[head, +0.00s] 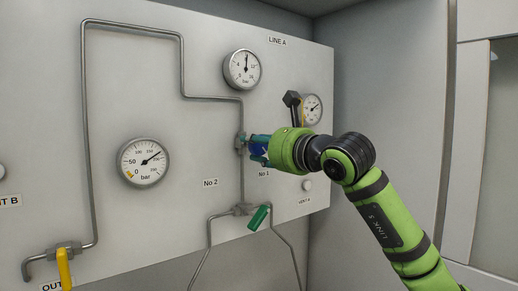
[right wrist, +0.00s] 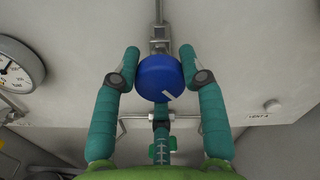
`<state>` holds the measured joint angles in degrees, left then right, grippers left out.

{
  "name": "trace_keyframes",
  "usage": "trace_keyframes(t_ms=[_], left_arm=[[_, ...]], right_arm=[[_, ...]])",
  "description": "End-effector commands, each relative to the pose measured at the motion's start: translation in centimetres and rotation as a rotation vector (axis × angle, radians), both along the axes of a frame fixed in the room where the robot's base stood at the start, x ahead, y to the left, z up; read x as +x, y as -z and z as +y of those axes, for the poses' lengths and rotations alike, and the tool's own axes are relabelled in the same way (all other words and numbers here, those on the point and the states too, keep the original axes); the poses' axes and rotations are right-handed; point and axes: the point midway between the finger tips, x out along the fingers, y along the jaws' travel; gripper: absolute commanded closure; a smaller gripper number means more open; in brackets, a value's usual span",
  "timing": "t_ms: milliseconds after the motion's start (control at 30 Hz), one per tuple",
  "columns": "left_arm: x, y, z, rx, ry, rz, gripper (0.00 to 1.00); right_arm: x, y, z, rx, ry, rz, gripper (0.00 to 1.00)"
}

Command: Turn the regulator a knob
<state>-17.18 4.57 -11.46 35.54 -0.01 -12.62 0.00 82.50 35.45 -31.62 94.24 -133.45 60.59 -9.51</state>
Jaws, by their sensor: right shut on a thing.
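The regulator A knob (right wrist: 160,78) is a round blue knob with a white mark at its lower right in the right wrist view. In the head view the blue knob (head: 258,145) is partly hidden behind my right gripper. My right gripper (head: 258,151) reaches in from the right on its green arm. Its teal fingers (right wrist: 159,75) are shut on the knob, one on each side. My left gripper is not in view.
The grey panel (head: 120,100) carries pipes, a LINE A gauge (head: 242,69), a larger gauge (head: 144,162) and a small gauge (head: 312,109). A green-handled valve (head: 258,218) is below the knob. A yellow-handled valve (head: 64,267) is at lower left.

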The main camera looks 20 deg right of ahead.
Motion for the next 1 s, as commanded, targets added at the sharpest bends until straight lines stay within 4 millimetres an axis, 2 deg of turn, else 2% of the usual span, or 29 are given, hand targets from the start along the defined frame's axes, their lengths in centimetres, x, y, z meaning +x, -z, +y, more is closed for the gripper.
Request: trace_keyframes(t_ms=[433,467,500,867,1000], left_arm=[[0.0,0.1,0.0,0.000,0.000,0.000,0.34],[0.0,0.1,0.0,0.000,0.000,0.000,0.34],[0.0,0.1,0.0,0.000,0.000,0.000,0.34],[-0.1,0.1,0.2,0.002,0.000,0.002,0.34],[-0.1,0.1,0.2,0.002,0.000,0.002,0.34]], right_arm=[[0.0,0.1,0.0,-0.013,0.001,0.000,0.91],[0.0,0.1,0.0,-0.013,0.001,0.000,0.50],[0.0,0.1,0.0,-0.013,0.001,0.000,0.34],[-0.1,0.0,-0.1,-0.012,0.001,-0.003,0.34],[-1.2,0.0,-0.5,-0.011,0.001,-0.005,0.34]])
